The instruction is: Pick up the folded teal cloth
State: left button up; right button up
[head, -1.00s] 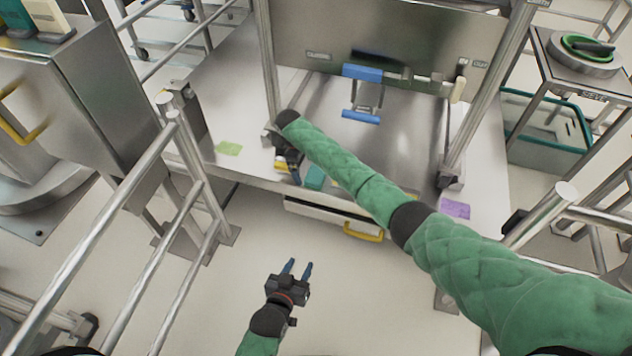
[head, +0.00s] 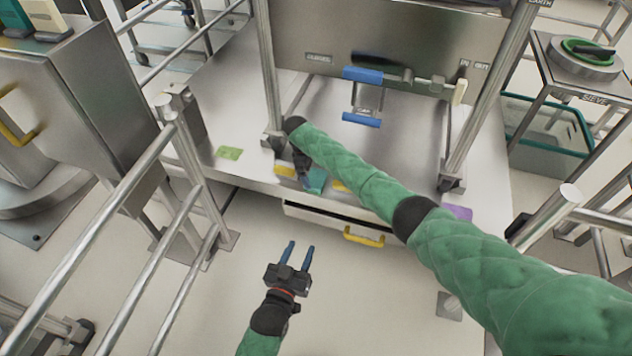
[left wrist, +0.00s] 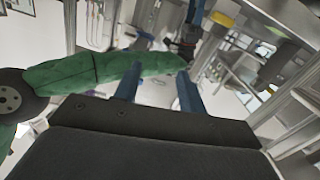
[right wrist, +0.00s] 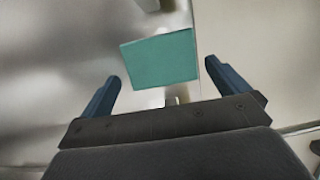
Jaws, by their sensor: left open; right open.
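The folded teal cloth (head: 317,180) lies near the front edge of the steel worktop, partly hidden by my right gripper and arm in the head view. In the right wrist view the teal cloth (right wrist: 160,58) is a flat square ahead of the fingers. My right gripper (head: 306,181) is open beside the cloth in the head view; in its wrist view the fingers stand apart on either side, with nothing visibly gripped. My left gripper (head: 300,246) is open and empty, in front of the worktop and to the left of the drawer handle.
A green cloth (head: 229,153) lies left on the worktop, a purple cloth (head: 458,212) right, and yellow pieces (head: 285,170) near the teal cloth. A drawer with a yellow handle (head: 363,237) sits below the edge. Steel posts and rails (head: 178,225) flank the space.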

aim_at(315, 177)
jog(key=x, duration=0.3)
jog(key=shift+s+d+f+b, duration=0.1)
jog(key=shift+d+f+b, duration=0.05)
jog(key=shift+f+b, duration=0.15)
pick_arm(q)
notch_tip(315, 177, up, 8)
jog(key=w+t, duration=0.1)
jog(key=t, duration=0.1)
jog(key=shift+t+h, duration=0.3)
jog(key=shift+t, duration=0.1)
jog(key=shift+a, duration=0.1)
pick_arm(e)
jog(key=shift+c, duration=0.2)
pick_arm(q)
jog(key=shift+w+r, duration=0.1)
pick_arm(e)
jog(key=c, duration=0.7)
